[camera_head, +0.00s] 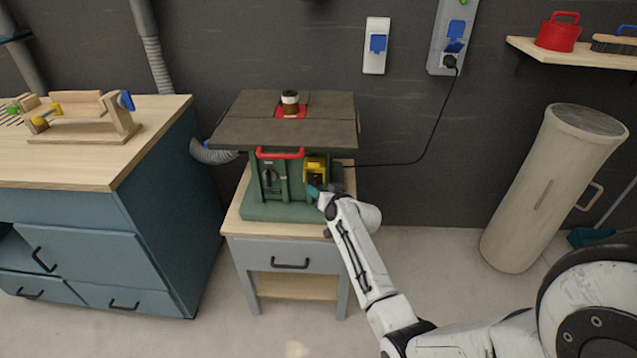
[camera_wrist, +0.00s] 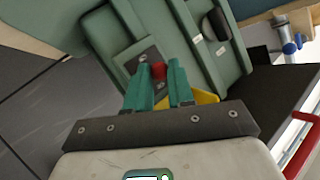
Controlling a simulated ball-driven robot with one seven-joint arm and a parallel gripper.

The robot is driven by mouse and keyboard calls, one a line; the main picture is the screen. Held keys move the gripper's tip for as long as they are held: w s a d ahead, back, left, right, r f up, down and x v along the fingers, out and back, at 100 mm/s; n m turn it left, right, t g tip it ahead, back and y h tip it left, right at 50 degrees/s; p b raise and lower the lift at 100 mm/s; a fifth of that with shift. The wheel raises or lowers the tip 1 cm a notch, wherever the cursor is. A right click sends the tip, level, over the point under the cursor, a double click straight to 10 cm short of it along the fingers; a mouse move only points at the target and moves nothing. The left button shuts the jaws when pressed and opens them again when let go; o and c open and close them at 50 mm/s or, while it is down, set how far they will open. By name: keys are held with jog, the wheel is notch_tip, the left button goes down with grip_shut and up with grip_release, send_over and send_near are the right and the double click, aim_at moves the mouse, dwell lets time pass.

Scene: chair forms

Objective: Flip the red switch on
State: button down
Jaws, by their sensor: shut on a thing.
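The green machine (camera_head: 277,209) with a dark flat top stands on a small wooden-topped cabinet. A yellow cover (camera_head: 316,166) is on the right of its front, and its yellow edge also shows in the wrist view (camera_wrist: 206,97). The red switch (camera_wrist: 158,70) sits on a grey plate on the green housing in the wrist view. My gripper (camera_wrist: 159,66) has its teal fingertips on either side of the red switch, shut on it. In the head view my gripper (camera_head: 314,191) is at the machine's front, just below the yellow cover, and the switch cannot be made out.
A blue workbench (camera_head: 153,215) with a wooden fixture on top stands at left. A red handle (camera_head: 280,154) lies under the machine's top edge. A cable (camera_head: 412,160) runs to a wall socket. A tall beige cylinder (camera_head: 540,195) leans at right. The floor between is clear.

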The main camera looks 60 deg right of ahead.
jog(key=shift+r+g+y+p, duration=0.4)
jog(key=shift+r+p, duration=0.05)
jog(key=shift+p, duration=0.55)
jog(key=shift+f+m+p, duration=0.1)
jog(key=shift+m+p, duration=0.2)
jog(key=shift+p, duration=0.1)
jog(key=c, duration=1)
grip_release()
jog(key=v, duration=1)
jog(key=shift+s+r, duration=0.3)
jog(key=shift+s, duration=0.05)
